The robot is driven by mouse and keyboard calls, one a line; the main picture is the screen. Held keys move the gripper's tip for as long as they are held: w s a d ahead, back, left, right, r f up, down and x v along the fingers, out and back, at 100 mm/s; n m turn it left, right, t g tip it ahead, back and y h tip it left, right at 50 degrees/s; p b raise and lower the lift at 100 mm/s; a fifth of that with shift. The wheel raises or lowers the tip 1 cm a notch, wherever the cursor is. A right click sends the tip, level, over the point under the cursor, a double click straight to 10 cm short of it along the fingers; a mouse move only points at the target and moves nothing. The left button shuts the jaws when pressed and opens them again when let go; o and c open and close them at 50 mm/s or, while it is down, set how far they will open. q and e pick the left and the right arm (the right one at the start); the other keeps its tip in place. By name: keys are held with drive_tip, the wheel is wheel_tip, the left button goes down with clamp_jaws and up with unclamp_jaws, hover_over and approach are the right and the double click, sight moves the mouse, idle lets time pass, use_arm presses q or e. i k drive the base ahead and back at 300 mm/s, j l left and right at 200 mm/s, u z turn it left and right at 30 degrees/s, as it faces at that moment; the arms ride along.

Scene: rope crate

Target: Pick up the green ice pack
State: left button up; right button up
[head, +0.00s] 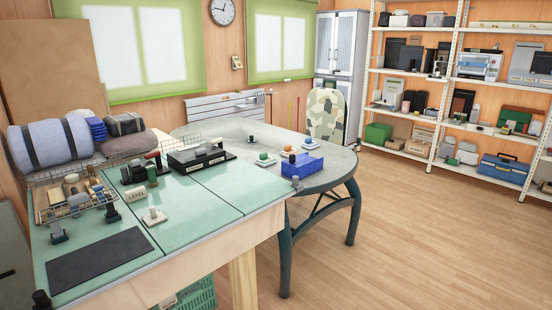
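I cannot single out a green ice pack with certainty. A small green-topped item (264,157) sits on the round grey table (345,160), left of a blue box (302,166); it is too small to tell what it is. A dark green item (152,176) stands among black things on the green worktable (195,210). Neither of my grippers shows in the head view.
On the worktable are a wire basket of small items (75,196), a black case (198,157), and a dark mat (100,260). A rolled grey-blue bundle (50,143) lies at the back left. Loaded shelves (446,120) stand at right. The wooden floor (430,240) is clear.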

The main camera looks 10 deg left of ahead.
sight(264, 160)
drive_tip(key=i+u, duration=0.1)
drive_tip(key=i+z, duration=0.2)
drive_tip(key=i, duration=0.5)
drive_tip(key=i+z, duration=0.2)
drive_tip(key=i, duration=0.5)
drive_tip(key=i+j+z, duration=0.2)
drive_tip(key=i, duration=0.5)
drive_tip(key=i+l, duration=0.1)
drive_tip(key=i, duration=1.25)
drive_tip(key=i+j+u, duration=0.1)
drive_tip(key=i+u, duration=0.15)
drive_tip(key=u, duration=0.2)
drive_tip(key=i+u, duration=0.6)
drive_tip(key=u, duration=0.25)
drive_tip(key=i+l+u, duration=0.15)
drive_tip(key=u, duration=0.25)
drive_tip(key=i+l, duration=0.05)
drive_tip(key=i, duration=0.05)
